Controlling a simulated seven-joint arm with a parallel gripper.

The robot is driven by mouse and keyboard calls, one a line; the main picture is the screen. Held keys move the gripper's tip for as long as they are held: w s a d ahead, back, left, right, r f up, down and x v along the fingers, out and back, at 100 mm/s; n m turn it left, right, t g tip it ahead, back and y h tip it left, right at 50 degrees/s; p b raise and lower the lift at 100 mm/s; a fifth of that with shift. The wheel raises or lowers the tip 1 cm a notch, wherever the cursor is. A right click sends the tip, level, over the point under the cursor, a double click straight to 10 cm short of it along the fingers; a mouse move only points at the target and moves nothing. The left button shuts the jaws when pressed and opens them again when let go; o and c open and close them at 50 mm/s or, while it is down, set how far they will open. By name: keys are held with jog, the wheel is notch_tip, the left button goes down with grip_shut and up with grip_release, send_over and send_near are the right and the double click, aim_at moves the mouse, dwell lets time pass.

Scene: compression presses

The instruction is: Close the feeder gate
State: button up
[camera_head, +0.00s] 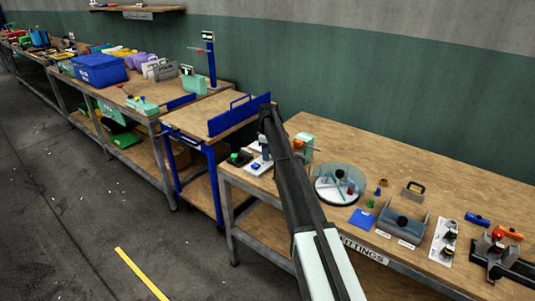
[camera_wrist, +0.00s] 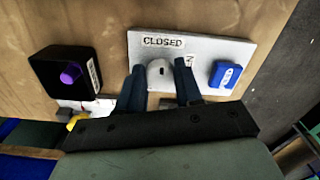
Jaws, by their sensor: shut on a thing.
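A pale metal plate (camera_wrist: 215,52) with a CLOSED label lies on the wooden bench top in the wrist view. A rounded light-grey knob or lever head (camera_wrist: 160,75) stands on the plate just below the CLOSED label. My gripper (camera_wrist: 161,72) has one dark finger on each side of this knob and is shut on it. The lower part of the knob is hidden by the gripper. A blue block with white marks (camera_wrist: 226,74) sits on the plate's right part. In the head view my arm reaches over the near bench and hides most of the gripper.
A black box with a purple button (camera_wrist: 66,74) stands left of the plate. A round clear-covered dish (camera_head: 340,184) and a grey tray (camera_head: 401,222) stand further right on the bench (camera_head: 330,131). A blue upright panel (camera_head: 238,116) stands behind left.

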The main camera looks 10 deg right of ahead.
jog(key=shift+w, duration=0.1)
dwell(0.3)
jog(key=o, duration=1)
notch_tip(320, 180, up, 14)
jog(key=shift+f, duration=0.1)
